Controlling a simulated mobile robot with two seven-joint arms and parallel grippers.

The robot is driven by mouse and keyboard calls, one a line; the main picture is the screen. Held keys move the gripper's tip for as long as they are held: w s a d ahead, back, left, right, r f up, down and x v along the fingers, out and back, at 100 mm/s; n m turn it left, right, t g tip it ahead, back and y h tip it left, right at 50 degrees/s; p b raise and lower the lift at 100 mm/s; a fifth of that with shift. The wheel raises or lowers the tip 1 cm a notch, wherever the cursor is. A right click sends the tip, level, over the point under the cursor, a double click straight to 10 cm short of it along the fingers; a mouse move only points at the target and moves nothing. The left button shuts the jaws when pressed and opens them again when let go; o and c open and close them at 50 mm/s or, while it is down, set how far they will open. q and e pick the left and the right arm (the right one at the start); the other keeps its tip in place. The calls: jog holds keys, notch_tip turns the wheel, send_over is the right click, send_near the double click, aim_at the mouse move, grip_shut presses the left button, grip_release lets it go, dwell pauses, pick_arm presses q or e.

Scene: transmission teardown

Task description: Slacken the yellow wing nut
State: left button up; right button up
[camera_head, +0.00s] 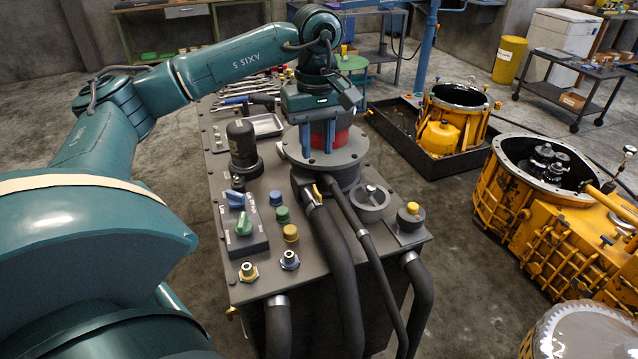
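A small yellow piece (317,192) sits at the hose fitting on the front of the round grey flanged housing (322,170). It may be the yellow wing nut, but it is too small to make out its wings. My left gripper (319,150) points down above the flange, in front of a red cylinder (342,137). Its two blue fingers stand apart, with red showing between them. I cannot tell whether they touch the cylinder. The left gripper is up and behind the small yellow piece. My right gripper is not in view.
Thick black hoses (335,270) hang over the front. Orange gearbox housings (545,215) stand to the right.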

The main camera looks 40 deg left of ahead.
aim_at(318, 191)
pick_arm(q)
notch_tip(318, 191, down, 10)
jog(key=shift+f+p, duration=0.15)
jog(key=shift+p, duration=0.25)
grip_shut()
